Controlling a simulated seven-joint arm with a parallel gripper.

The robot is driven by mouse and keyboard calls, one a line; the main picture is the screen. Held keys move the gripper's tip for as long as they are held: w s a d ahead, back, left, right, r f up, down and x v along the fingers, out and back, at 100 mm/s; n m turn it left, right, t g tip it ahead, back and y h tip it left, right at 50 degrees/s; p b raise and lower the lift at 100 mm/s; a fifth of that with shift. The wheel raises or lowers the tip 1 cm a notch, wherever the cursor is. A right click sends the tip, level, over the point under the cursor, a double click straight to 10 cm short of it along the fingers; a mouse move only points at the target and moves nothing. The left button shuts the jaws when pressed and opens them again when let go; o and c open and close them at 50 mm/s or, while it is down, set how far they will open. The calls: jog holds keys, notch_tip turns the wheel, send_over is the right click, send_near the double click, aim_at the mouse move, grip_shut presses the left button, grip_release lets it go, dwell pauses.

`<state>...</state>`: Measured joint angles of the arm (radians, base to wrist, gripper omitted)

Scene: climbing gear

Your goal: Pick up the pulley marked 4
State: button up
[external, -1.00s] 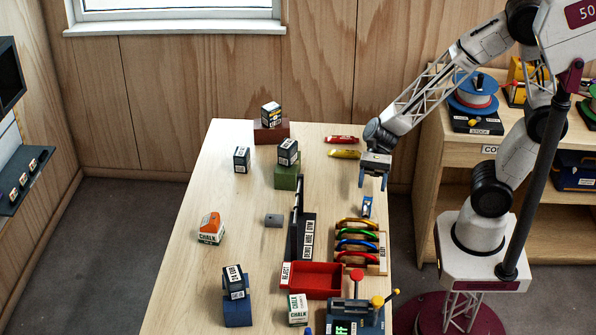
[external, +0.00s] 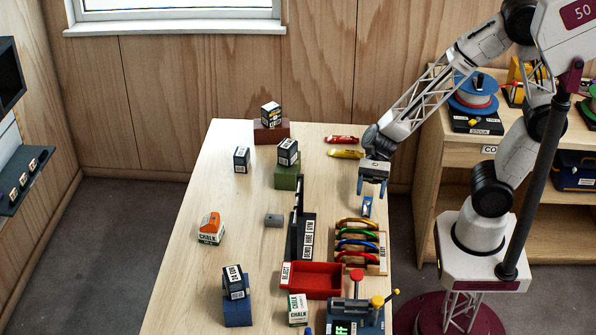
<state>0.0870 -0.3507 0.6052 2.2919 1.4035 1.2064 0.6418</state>
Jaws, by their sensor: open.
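My gripper (external: 371,193) is open, with its two blue fingers pointing down at the right side of the table. A small blue and white piece (external: 367,207) lies just below the fingertips in the picture. It may be a pulley, but it is too small to read a 4 on it. I cannot tell how much height is left between the fingertips and this piece. Nothing shows between the fingers.
A rack of coloured curved pieces (external: 358,240) stands in front of the small piece. Red and yellow items (external: 345,154) lie behind. The table's right edge is close.

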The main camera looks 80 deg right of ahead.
aim_at(367, 206)
jog(key=shift+a+f, duration=0.1)
jog(key=shift+a, duration=0.05)
jog(key=shift+w+x, duration=0.2)
jog(key=shift+x, duration=2.2)
jog(key=shift+f, duration=0.1)
jog(key=c, duration=1)
